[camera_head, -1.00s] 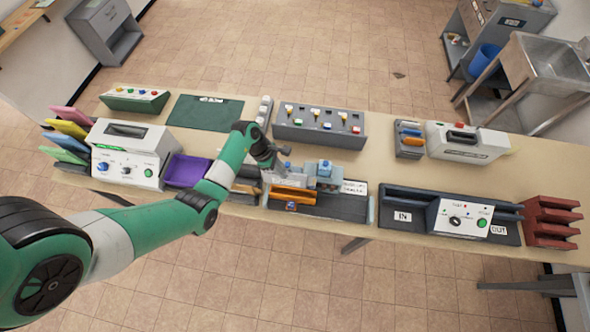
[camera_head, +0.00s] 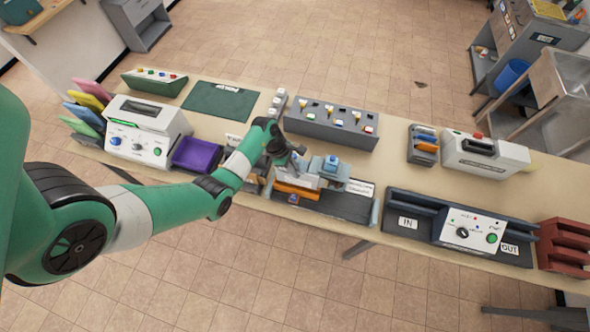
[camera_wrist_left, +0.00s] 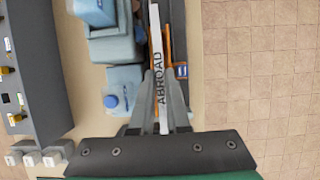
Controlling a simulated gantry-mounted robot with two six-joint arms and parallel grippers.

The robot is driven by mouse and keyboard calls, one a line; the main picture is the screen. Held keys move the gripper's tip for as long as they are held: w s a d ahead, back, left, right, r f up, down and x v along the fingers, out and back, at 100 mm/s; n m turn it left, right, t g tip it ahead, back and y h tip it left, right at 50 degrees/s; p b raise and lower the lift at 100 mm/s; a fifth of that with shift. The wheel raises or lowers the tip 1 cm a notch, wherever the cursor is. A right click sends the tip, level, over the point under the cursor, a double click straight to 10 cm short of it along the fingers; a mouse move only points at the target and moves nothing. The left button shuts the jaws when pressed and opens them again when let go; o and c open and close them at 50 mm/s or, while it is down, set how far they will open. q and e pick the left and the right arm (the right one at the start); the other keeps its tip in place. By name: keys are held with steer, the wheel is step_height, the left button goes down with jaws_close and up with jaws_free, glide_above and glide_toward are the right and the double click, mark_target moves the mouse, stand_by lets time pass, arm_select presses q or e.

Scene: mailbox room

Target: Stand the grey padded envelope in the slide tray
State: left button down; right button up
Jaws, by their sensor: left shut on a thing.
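My left gripper (camera_head: 298,164) is over the left part of the dark slide tray (camera_head: 345,207), near the table's front edge. In the left wrist view its fingers (camera_wrist_left: 158,115) are shut on a thin, pale grey piece with ABROAD along its edge, which I take for the grey padded envelope (camera_wrist_left: 155,25). It is held edge-on, close beside an orange piece (camera_wrist_left: 167,45). In the head view the envelope (camera_head: 308,181) shows just above the orange piece (camera_head: 297,191). Its lower edge is hidden, so I cannot tell whether it touches the tray. My right gripper is out of view.
A blue block (camera_head: 332,165) stands just right of the gripper. A grey switch box (camera_head: 330,130) stands behind, a purple bin (camera_head: 197,154) to the left. The IN/OUT console (camera_head: 462,230) is to the right. Bare table lies between the switch box and the console.

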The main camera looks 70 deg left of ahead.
arm_select(q)
steer(key=shift+f, duration=0.15)
stand_by(0.4)
steer(key=shift+f+b, duration=1)
steer(key=shift+f, duration=0.3)
steer(key=shift+f+b, duration=1)
steer(key=shift+f, duration=0.25)
steer(key=c, duration=0.8)
jaws_free()
steer(key=shift+r, duration=0.1)
